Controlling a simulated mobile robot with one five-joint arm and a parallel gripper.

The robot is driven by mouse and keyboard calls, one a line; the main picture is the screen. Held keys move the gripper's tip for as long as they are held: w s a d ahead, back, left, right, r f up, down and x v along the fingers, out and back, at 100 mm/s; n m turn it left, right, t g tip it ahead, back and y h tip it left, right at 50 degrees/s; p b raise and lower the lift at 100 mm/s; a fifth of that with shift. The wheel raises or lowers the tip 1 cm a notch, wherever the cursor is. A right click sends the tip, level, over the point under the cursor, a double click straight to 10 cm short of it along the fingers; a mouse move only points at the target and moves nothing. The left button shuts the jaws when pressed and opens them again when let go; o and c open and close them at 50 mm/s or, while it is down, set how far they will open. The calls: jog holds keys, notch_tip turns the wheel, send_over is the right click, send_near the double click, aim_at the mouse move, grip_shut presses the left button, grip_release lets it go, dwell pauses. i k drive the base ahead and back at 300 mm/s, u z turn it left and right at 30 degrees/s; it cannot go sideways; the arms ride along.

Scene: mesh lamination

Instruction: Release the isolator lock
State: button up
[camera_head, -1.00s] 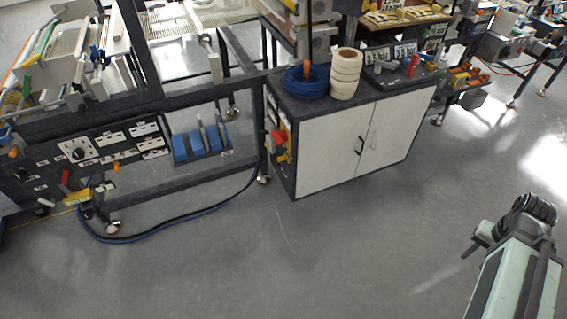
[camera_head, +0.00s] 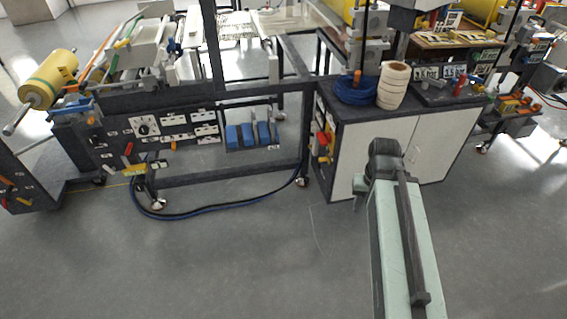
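I cannot tell for sure which part is the isolator lock. A red and yellow fitting (camera_head: 324,143) sits on the left side of the white-doored cabinet (camera_head: 349,155). A black panel (camera_head: 180,143) on the machine frame at left carries a rotary switch on a white plate (camera_head: 146,127). A red handle (camera_head: 128,149) and a yellow piece (camera_head: 135,170) are near that panel's lower left. My pale green arm reaches up from the bottom right to a dark joint in front of the cabinet doors. No gripper fingers show.
A blue cable coil (camera_head: 356,91) and a stack of cream rolls (camera_head: 393,85) stand on the cabinet. A dark hose (camera_head: 215,209) loops on the floor below the frame. A yellow roll (camera_head: 48,78) is at far left. The grey floor in front is clear.

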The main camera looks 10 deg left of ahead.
aim_at(327, 158)
jog(key=u, duration=0.25)
jog(key=i, duration=1)
jog(key=z, duration=0.15)
jog(key=k, duration=0.5)
jog(key=u, duration=2.15)
jog(key=k, duration=0.5)
jog(key=z, duration=0.2)
jog(key=i, duration=0.5)
